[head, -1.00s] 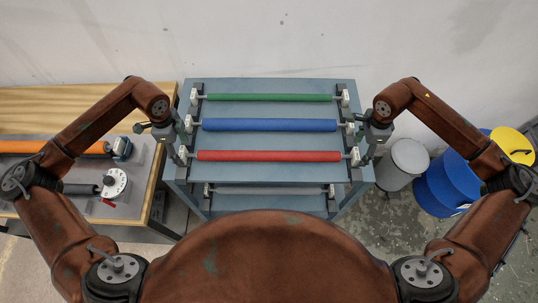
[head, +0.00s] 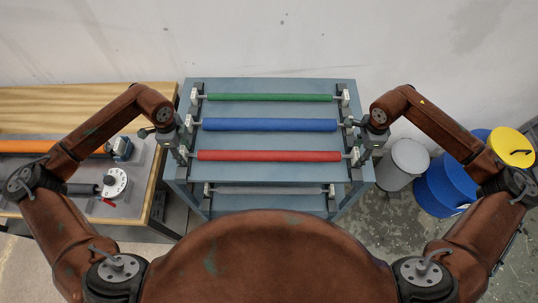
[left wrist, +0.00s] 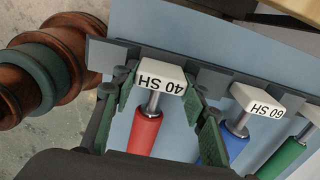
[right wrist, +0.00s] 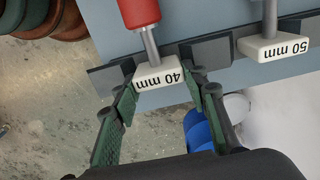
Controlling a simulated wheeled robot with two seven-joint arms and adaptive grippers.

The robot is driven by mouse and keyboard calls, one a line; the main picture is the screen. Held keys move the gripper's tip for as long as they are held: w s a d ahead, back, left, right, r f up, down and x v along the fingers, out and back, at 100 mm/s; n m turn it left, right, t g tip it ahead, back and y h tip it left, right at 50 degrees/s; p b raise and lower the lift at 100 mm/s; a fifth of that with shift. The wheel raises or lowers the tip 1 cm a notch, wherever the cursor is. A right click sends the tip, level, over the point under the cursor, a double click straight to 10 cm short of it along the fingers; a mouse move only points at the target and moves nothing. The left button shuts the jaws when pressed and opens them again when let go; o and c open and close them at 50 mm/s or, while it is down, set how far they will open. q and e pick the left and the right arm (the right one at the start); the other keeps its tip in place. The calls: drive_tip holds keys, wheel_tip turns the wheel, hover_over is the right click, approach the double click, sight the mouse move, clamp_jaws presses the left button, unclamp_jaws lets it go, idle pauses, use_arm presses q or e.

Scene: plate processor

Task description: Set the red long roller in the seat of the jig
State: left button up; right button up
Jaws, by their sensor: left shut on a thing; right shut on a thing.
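The red long roller (head: 268,156) lies in the front position on the top of the blue-grey rack (head: 270,85). My left gripper (head: 184,154) is shut on its left end block, marked "40 SH" (left wrist: 160,80) in the left wrist view. My right gripper (head: 359,155) is shut on its right end block, marked "40 mm" (right wrist: 158,76) in the right wrist view. The roller still appears to lie at the rack's brackets. On the left bench, a grey plate (head: 140,190) carries a blue-grey block (head: 122,148) and a white dial (head: 115,183); I cannot tell where the jig's seat is.
A blue roller (head: 268,125) and a green roller (head: 268,97) lie behind the red one. A grey roller (head: 268,190) is on a lower level. An orange roller (head: 25,146) lies on the left bench. A grey bin (head: 405,160) and blue drums (head: 445,185) stand right.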

use_arm(q)
clamp_jaws()
use_arm(e)
clamp_jaws()
use_arm(q)
drive_tip(key=shift+w+r, duration=0.1)
drive_tip(key=shift+r, duration=0.05)
use_arm(e)
drive_tip(key=shift+w+r, duration=0.1)
drive_tip(key=shift+r, duration=0.1)
